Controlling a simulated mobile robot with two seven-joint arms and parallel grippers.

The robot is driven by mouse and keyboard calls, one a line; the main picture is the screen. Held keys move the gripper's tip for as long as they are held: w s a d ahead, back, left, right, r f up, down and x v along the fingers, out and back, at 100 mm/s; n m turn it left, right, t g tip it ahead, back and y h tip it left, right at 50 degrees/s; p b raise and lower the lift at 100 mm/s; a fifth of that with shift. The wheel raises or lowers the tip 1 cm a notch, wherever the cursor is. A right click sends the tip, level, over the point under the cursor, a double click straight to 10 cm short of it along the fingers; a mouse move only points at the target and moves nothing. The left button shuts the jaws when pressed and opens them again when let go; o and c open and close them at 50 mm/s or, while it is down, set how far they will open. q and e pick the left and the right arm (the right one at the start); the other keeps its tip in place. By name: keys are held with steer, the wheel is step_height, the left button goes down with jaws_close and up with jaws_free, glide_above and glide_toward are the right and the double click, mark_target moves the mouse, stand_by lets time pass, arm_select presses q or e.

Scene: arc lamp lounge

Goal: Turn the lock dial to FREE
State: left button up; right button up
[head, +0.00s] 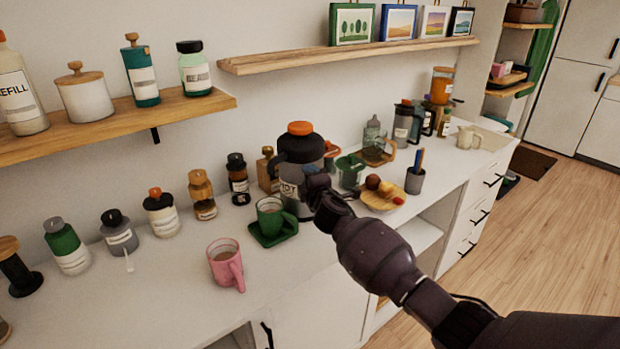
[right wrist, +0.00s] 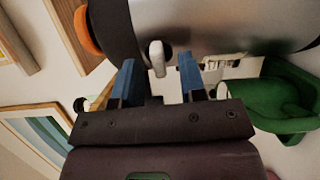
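A grey canister (head: 303,152) with a black lid and an orange top stands on the white counter. It also fills the top of the right wrist view (right wrist: 220,22). A small white dial lever (right wrist: 157,55) with a dark round base sticks out from it there. My right gripper (right wrist: 157,64) is open, its two blue fingertips apart on either side of the lever; I cannot tell whether they touch it. In the head view my right gripper (head: 314,186) hides part of the canister's front. A FREE mark cannot be read. My left gripper is out of view.
A green cup (head: 270,214) on a green saucer stands close left of the canister, with a pink mug (head: 226,264) nearer. A wooden board with fruit (head: 397,203) and a grey pen cup (head: 415,181) are to the right. A shelf (head: 345,58) hangs above.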

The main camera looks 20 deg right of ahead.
steer(key=s+p, duration=0.2)
steer(key=s, duration=0.8)
steer(key=shift+s, duration=0.4)
